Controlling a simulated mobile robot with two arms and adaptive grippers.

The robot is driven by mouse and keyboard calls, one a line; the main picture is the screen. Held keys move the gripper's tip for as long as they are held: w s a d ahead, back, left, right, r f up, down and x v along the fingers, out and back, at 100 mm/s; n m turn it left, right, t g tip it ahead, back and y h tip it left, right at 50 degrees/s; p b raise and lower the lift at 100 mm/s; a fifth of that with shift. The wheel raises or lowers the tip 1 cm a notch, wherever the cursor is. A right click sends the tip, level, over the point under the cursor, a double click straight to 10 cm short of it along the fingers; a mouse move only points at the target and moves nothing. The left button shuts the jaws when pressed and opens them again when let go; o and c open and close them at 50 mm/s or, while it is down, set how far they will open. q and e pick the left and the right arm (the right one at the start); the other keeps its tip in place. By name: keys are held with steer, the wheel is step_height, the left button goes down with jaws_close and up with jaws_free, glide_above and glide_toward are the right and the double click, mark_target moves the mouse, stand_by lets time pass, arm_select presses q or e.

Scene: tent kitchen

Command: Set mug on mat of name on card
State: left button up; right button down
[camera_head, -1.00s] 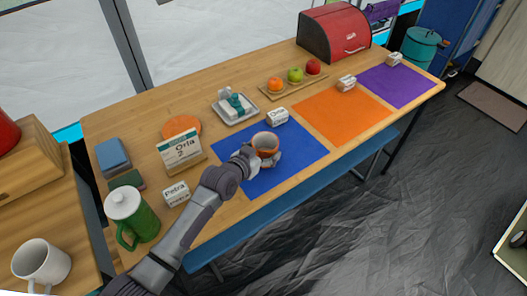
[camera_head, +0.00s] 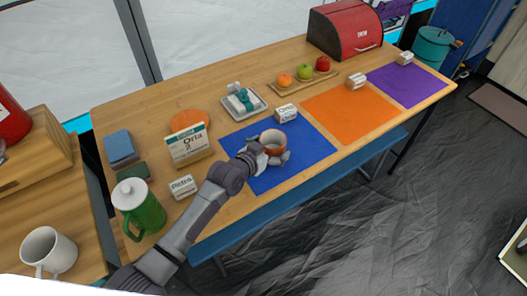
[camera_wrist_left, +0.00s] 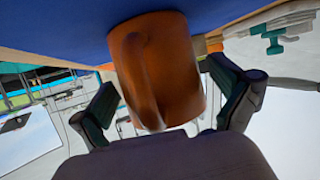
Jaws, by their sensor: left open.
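An orange-brown mug (camera_head: 271,140) stands upright on the blue mat (camera_head: 308,148). My left gripper (camera_head: 270,158) is at the mug, open, with its fingers on either side. In the left wrist view, the mug (camera_wrist_left: 160,60) lies between the two open fingers (camera_wrist_left: 160,85), with gaps showing beside it; its handle faces the camera. The card in a wooden stand (camera_head: 188,146) reads "Orla". A white name block (camera_head: 286,113) at the blue mat's back edge seems to read "Orla" as well. My right gripper is not in view.
An orange mat (camera_head: 350,112) and a purple mat (camera_head: 408,84) lie to the right. A "Petra" block (camera_head: 183,187) and green jug (camera_head: 138,207) stand at left. A tray (camera_head: 243,101) and a fruit board (camera_head: 305,80) are behind. A white mug (camera_head: 48,252) stands on the side counter.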

arm_select(q)
steer(key=p+v, duration=0.1)
steer(key=v, duration=1.1)
steer(key=shift+f, duration=0.1)
